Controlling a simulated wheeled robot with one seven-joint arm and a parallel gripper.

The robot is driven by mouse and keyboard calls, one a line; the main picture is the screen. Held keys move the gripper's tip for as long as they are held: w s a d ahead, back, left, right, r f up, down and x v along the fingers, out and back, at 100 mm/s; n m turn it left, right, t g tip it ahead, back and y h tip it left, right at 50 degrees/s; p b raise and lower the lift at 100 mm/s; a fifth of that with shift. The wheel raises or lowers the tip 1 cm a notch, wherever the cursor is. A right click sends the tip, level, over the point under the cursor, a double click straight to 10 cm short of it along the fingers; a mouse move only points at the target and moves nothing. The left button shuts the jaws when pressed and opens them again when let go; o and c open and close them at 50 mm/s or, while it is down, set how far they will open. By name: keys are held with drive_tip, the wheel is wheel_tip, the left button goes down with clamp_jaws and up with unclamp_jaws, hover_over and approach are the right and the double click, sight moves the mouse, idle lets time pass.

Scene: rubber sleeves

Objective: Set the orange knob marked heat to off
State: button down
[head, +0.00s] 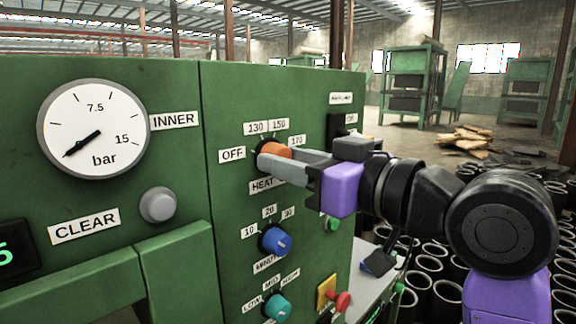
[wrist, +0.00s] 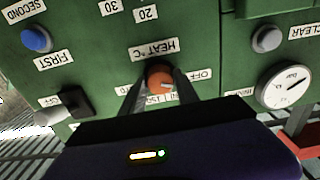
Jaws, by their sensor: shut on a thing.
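The orange knob (head: 277,150) sits on the green panel above the HEAT label, with OFF at its left and 130, 150 and 170 around its top and right. My gripper (head: 267,156) reaches in from the right, its two grey fingers closed on the knob's sides. In the wrist view, where the panel appears upside down, the orange knob (wrist: 159,76) is between the two fingertips (wrist: 160,80). A small pale mark shows on the knob's face towards the lower right, near the OFF label's side. The exact setting is hard to read because the fingers cover part of the dial.
A blue knob (head: 275,240) and a teal knob (head: 278,306) are below on the panel. A pressure gauge (head: 93,128) and a grey CLEAR button (head: 158,205) are at left. A black switch (head: 338,127) is right of the heat dial. Black rubber sleeves (head: 425,254) stand at right.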

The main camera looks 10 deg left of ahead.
idle(0.3)
drive_tip(key=c, duration=0.9)
unclamp_jaws()
drive_tip(key=b+v, duration=0.2)
drive_tip(key=v, duration=0.6)
